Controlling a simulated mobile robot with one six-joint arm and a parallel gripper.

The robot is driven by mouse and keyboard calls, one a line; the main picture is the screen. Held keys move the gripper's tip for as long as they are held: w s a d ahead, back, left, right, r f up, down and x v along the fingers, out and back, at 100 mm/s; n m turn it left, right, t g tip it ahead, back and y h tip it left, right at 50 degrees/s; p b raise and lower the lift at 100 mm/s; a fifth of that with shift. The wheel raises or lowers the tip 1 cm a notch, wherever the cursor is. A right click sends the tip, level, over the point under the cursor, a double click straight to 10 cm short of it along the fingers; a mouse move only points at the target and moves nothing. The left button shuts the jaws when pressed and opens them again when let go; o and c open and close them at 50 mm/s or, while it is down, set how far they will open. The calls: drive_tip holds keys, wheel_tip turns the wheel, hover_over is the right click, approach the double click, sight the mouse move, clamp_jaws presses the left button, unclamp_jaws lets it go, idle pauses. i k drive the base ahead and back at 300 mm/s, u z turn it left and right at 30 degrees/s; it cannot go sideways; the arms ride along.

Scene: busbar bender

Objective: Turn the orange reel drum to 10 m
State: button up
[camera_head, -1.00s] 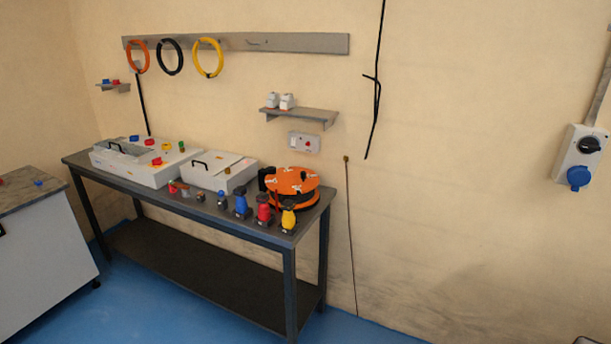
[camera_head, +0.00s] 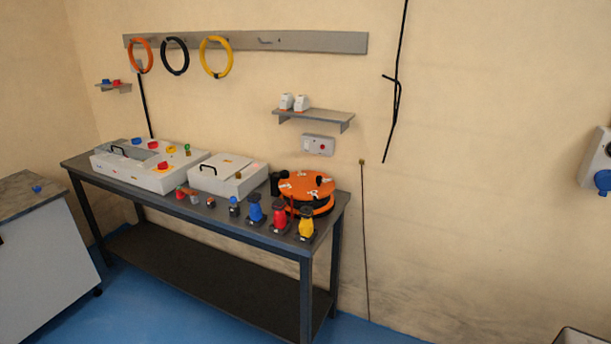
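The orange reel drum (camera_head: 306,185) sits at the right end of the dark workbench (camera_head: 255,236). Its orange top disc carries white marks, too small to read, and a small black knob. A black part stands at its left side, and dark cable or body shows below the disc. The blue, red and yellow plugs stand in front of it and hide part of its lower front. My gripper is not in view.
Blue (camera_head: 255,208), red (camera_head: 280,217) and yellow (camera_head: 306,223) plugs line the bench's front edge. Two white boxes (camera_head: 228,184) (camera_head: 130,172) stand left of the drum. A shelf (camera_head: 315,115) and socket (camera_head: 318,145) are on the wall above. Blue floor shows in front.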

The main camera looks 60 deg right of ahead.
sight(314, 189)
drive_tip(key=u, duration=0.05)
drive_tip(key=i, duration=1)
